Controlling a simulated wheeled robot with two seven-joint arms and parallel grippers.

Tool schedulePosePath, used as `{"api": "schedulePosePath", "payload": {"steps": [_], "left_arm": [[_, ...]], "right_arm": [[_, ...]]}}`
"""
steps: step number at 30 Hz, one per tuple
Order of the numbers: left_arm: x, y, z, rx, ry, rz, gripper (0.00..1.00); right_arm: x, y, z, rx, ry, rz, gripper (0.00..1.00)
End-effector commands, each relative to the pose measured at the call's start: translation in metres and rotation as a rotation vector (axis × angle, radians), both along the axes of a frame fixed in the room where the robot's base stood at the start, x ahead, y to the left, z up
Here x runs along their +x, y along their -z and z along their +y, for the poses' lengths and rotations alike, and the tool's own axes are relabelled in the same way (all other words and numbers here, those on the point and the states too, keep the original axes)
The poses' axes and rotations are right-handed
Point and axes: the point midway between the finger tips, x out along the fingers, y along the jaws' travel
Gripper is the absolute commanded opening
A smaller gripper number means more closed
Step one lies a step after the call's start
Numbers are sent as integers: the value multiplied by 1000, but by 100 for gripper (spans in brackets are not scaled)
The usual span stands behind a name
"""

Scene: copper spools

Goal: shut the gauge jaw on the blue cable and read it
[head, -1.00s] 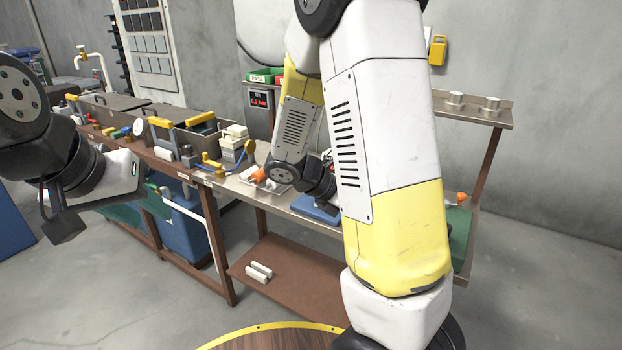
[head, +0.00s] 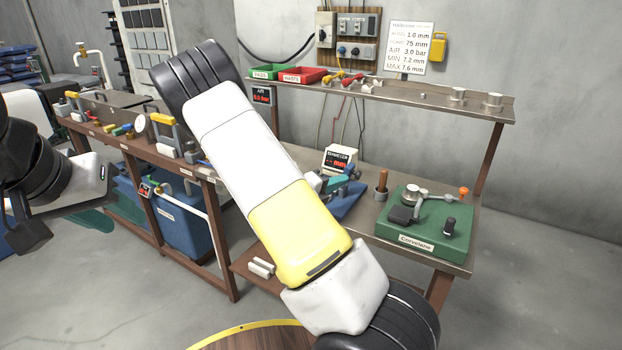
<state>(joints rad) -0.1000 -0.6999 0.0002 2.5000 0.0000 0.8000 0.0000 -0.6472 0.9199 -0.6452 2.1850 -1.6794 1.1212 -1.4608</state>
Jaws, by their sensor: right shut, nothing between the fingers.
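The gauge display (head: 340,158), labelled DIAMETER, stands on the bench; its red reading ends in mm, but the figure is too small to read. A blue base (head: 349,203) and a teal part beside it show partly behind my right arm. I cannot make out the blue cable or whether the jaw is open. My right arm crosses the middle of the view, and my right gripper is not visible. My left gripper (head: 28,238) is at the far left edge, well away from the gauge; its fingers are too dark to judge.
A green board (head: 425,235) with a lever fixture is on the bench's right end, beside a copper-coloured post (head: 381,184). A green bin (head: 272,72) and red bin (head: 302,75) sit on the shelf. A card (head: 409,48) lists MIN 7.2 mm, MAX 7.6 mm.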

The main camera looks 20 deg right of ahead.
Motion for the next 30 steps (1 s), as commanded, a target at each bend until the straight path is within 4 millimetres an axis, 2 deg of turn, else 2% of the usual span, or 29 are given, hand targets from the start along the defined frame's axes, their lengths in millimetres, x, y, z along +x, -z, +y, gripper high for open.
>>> {"api": "schedulePosePath", "payload": {"steps": [3,9,30], "left_arm": [[0,0,0,0,0,0,36],[0,0,0,0,0,0,36],[0,0,0,0,0,0,36]], "right_arm": [[7,2,-18,0,3,-1,0],[13,3,-33,0,1,-2,0],[16,1,-32,-33,1,38,0]]}}
